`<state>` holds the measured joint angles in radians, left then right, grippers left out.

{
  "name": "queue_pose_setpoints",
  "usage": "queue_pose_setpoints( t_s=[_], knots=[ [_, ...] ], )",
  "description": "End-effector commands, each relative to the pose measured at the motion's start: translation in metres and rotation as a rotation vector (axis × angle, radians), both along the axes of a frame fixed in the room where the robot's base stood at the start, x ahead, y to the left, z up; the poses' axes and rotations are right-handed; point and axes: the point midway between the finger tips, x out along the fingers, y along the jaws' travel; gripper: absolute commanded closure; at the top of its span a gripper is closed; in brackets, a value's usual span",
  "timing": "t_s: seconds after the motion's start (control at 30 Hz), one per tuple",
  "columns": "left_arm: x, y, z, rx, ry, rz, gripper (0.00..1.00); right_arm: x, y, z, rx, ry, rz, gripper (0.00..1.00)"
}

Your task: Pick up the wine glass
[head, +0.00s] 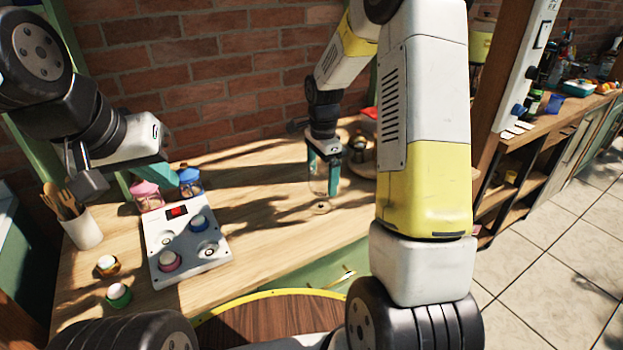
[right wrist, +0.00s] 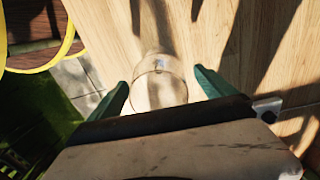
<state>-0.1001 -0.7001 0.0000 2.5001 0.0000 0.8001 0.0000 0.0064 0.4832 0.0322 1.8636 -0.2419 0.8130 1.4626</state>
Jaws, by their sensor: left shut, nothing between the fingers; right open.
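The clear wine glass (head: 321,207) stands upright on the wooden counter in the head view. My right gripper (head: 322,181) points down over it with its teal fingers open, one on each side of the glass. In the right wrist view, the glass (right wrist: 158,92) shows between the two spread fingertips (right wrist: 161,80). I cannot tell whether either finger touches it.
A pink-lidded jar (head: 147,198) and a blue-lidded jar (head: 190,187) stand near my left gripper. A metal pot (head: 358,149) is behind my right gripper. Counter around the glass is clear.

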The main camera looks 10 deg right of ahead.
Motion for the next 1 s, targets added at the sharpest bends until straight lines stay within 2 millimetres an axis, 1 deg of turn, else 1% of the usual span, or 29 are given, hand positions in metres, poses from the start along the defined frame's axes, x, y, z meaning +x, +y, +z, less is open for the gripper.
queue_pose_setpoints(
  t_s=[0.03,0.1,0.23,0.33,0.53,0.9,1.0],
  knots=[
    [0.0,0.0,0.0,0.0,0.0,0.0,1.0,-0.001,0.0,-0.009,0.0,0.004,0.001,0.06],
    [0.0,0.0,0.0,0.0,0.0,0.0,1.0,-0.002,0.0,-0.021,0.001,0.004,0.0,0.06],
    [0.0,0.0,0.0,0.0,0.0,0.0,1.0,-0.001,0.0,-0.036,0.0,0.003,0.002,0.06],
    [0.0,0.0,0.0,0.0,0.0,0.0,1.0,-0.001,0.001,-0.04,0.0,0.0,0.001,0.06],
    [0.0,0.0,0.0,0.0,0.0,0.0,1.0,-0.001,0.001,-0.04,0.0,0.0,0.001,0.06],
    [0.0,0.0,0.0,0.0,0.0,0.0,1.0,-0.001,0.001,-0.04,0.0,0.0,0.001,0.78],
    [0.0,0.0,0.0,0.0,0.0,0.0,1.0,-0.001,0.001,-0.04,0.0,-0.001,0.001,0.78]
  ],
)
